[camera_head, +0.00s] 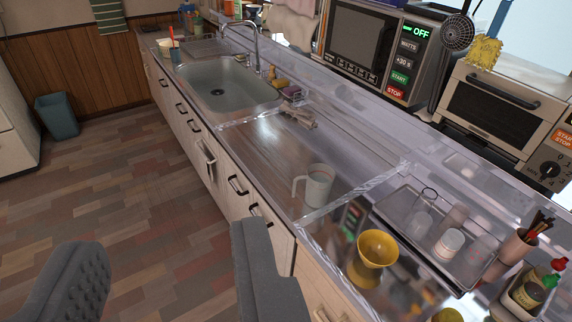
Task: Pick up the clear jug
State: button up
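A pale, see-through-looking jug (319,188) stands upright on the counter, right of the sink, with its handle on its left side. It appears to be the clear jug. My gripper (168,240) shows as two dark grey fingers at the bottom of the view. The fingers are wide apart with only floor visible between them. The jug is above and to the right of the right finger, apart from it. Nothing covers the jug.
A yellow egg-cup-shaped vessel (376,250) stands right of the jug. A tray (478,268) holds several jars and glasses. The sink (222,88) is further back. A microwave (368,50) and toaster oven (500,105) line the wall.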

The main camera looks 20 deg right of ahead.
aim_at(319, 178)
jog(key=z, duration=0.1)
jog(key=i, duration=1)
jog(key=z, duration=0.4)
